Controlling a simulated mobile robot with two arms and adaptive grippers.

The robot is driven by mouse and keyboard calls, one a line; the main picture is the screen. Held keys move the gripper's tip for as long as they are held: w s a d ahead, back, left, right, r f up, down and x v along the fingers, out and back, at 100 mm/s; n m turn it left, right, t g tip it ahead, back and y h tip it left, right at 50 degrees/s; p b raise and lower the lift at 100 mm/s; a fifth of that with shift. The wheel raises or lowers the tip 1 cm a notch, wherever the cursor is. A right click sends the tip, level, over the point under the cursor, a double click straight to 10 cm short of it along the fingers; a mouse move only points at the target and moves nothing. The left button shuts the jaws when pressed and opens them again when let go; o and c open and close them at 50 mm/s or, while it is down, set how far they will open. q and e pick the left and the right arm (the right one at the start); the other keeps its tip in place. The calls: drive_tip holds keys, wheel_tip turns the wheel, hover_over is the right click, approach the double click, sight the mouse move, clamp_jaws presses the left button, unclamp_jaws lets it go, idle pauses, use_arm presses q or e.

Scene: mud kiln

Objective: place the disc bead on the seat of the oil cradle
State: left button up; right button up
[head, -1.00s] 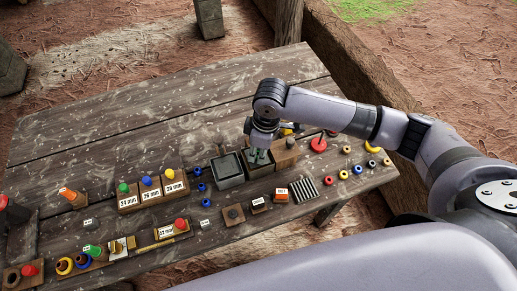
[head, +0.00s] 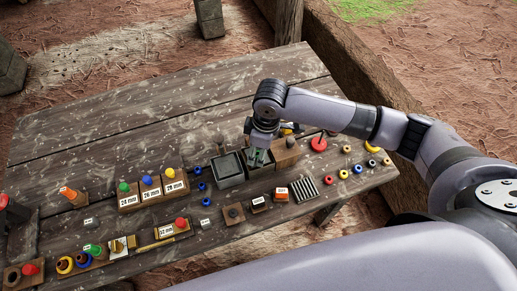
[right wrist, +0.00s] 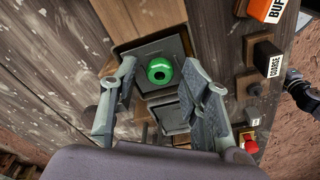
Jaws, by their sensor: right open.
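The disc bead is a green ring with a dark hole; it shows in the right wrist view (right wrist: 160,71), within the outline of a dark square tray (right wrist: 181,44) that appears to be the oil cradle. I cannot tell whether the bead touches its seat. My right gripper (head: 258,158) is over this tray; in the right wrist view its fingers (right wrist: 162,82) are spread, one on each side of the bead and apart from it. In the head view the gripper mostly hides the bead. My left gripper is not in view.
A second dark square box (head: 229,181) stands left of the gripper, and a wooden block (head: 286,153) stands close on its right. A black block labelled COARSE (right wrist: 264,57) is nearby. Coloured rings and a red disc (head: 319,144) lie farther right. The table's back is clear.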

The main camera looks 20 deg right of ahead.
wheel_tip(320, 180, up, 12)
drive_tip(key=d, duration=0.1)
drive_tip(key=shift+s+b, duration=0.4)
drive_tip(key=shift+d+r, duration=0.1)
